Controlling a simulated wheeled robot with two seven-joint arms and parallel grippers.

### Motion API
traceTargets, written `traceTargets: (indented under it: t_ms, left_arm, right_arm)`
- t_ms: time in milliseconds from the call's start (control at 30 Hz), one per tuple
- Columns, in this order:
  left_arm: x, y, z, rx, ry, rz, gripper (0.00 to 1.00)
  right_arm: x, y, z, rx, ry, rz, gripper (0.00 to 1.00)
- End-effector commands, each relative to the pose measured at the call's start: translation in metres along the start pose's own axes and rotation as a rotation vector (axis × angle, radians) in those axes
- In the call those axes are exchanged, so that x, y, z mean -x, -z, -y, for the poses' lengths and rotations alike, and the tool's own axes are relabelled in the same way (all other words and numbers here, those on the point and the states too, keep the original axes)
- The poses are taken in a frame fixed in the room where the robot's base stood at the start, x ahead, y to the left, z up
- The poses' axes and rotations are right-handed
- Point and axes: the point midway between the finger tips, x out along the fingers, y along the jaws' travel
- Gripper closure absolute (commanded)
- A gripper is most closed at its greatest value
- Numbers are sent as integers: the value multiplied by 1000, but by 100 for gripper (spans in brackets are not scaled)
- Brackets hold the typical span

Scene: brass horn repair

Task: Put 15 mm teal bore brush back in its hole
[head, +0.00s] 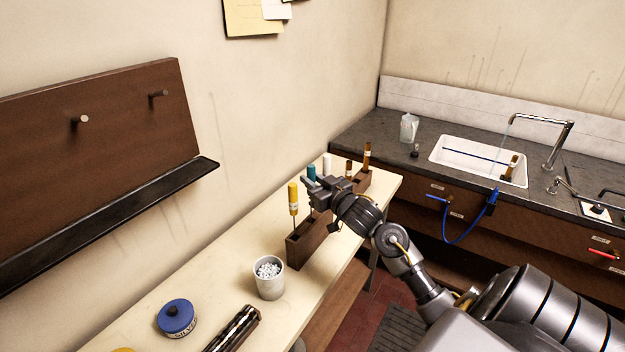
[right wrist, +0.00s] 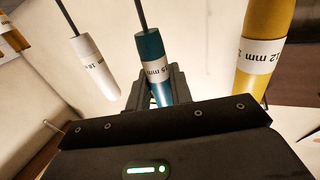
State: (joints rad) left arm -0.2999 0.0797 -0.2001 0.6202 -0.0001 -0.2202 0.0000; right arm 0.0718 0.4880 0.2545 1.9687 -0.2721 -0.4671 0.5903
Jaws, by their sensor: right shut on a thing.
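The teal bore brush (head: 311,171) stands roughly upright above the long dark wooden rack (head: 305,241) on the cream bench. My right gripper (head: 313,186) is shut on its handle. In the right wrist view the teal handle (right wrist: 154,72), labelled 15 mm, sits between the fingers, with its thin rod running out of the top of the picture. The yellow 12 mm brush (head: 293,199) and the white 18 mm brush (head: 327,164) stand on either side of it. The teal brush's lower end is hidden, so I cannot tell whether it is in a hole. My left gripper is out of view.
Brown-handled brushes (head: 366,156) stand at the rack's far end. A white cup (head: 269,278) of small pale pieces and a blue tin (head: 177,318) stand nearer on the bench. A sink (head: 480,158) is at the right. The wall runs close along the bench's left side.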

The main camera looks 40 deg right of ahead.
Motion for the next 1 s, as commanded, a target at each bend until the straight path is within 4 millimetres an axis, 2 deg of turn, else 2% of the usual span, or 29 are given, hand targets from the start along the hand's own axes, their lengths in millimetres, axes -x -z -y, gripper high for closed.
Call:
traceTargets:
  t_ms: [333, 367, 533, 833, 1000]
  left_arm:
    - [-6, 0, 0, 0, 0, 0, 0]
    - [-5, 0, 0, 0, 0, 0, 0]
    - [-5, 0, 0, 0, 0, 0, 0]
    - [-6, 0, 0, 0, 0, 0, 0]
    - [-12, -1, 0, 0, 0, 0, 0]
  right_arm:
    - [0, -9, 0, 0, 0, 0, 100]
    - [0, -9, 0, 0, 0, 0, 76]
    - [0, -8, 0, 0, 0, 0, 54]
    - [2, -9, 0, 0, 0, 1, 53]
    - [21, -12, 0, 2, 0, 3, 53]
